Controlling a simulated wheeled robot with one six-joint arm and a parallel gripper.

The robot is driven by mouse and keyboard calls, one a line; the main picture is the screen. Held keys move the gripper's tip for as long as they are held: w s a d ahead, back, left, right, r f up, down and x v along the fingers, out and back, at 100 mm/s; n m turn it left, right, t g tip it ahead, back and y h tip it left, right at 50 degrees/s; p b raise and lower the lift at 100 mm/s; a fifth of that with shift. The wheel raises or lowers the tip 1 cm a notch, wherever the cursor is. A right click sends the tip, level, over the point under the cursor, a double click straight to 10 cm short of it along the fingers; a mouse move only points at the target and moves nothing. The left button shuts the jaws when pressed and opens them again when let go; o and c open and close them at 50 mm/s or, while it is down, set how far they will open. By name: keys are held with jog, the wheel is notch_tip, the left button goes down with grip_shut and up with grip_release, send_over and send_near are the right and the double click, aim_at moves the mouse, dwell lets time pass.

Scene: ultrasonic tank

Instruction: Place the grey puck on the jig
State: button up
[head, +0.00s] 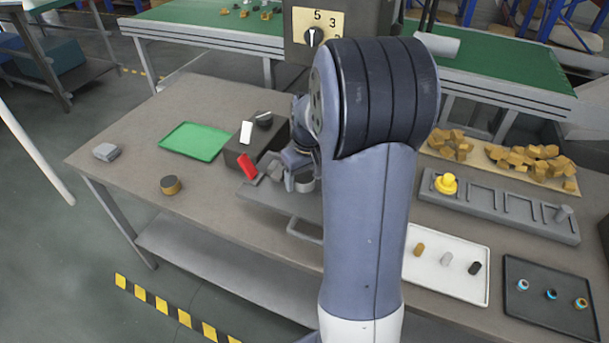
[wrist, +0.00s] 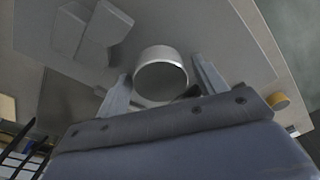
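The grey puck (wrist: 160,76) is a short metallic cylinder. In the wrist view it sits between the two fingers of my gripper (wrist: 163,80), with narrow gaps seeming to show on both sides. In the head view the puck (head: 305,184) shows just below my gripper (head: 302,172), partly hidden by it. My gripper looks open around the puck. A flat grey plate (head: 270,200) lies beneath, with angled grey blocks (wrist: 92,32) beside the puck. The plate looks like the jig, but I cannot be sure. Whether the puck touches the plate is unclear.
A red handle (head: 247,166) and a dark box (head: 243,151) stand left of my gripper. A white tray (head: 470,288) and a grey rack (head: 500,218) are at right.

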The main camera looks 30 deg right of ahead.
aim_at(308, 180)
jog(key=shift+o, duration=0.4)
jog(key=shift+r, duration=0.1)
jog(key=shift+r, duration=0.25)
notch_tip(308, 180, up, 12)
jog(key=s, duration=0.1)
jog(key=shift+s+f, duration=0.2)
jog(key=shift+s, duration=0.05)
jog(key=shift+c, duration=0.2)
dwell(0.7)
